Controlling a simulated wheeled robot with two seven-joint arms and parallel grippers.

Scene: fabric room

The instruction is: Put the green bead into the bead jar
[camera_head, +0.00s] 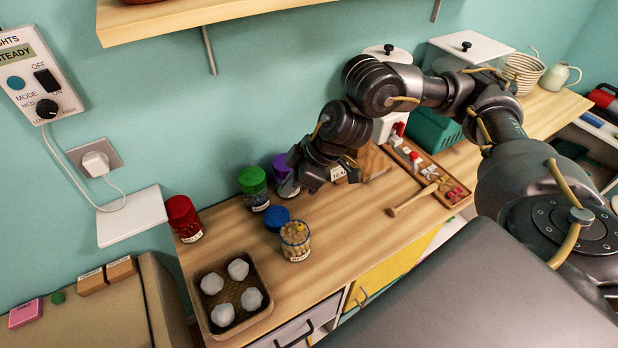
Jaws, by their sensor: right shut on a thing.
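My right gripper (318,180) is above the back of the wooden counter, right of the purple-lidded jar. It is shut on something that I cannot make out. An open clear jar (295,242) with yellowish contents stands left of and nearer than the gripper. A blue lid (277,218) lies beside it. This may be the bead jar; its label is too small to read. I cannot make out a green bead for certain. A small green round thing (58,297) lies on the beige surface at the lower left. My left gripper is not in view.
Red-lidded (184,218), green-lidded (254,188) and purple-lidded (285,175) jars stand along the wall. A tray (208,322) with several white pieces is in front. A wooden mallet (410,200) and a tray of small pieces (458,193) lie to the right.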

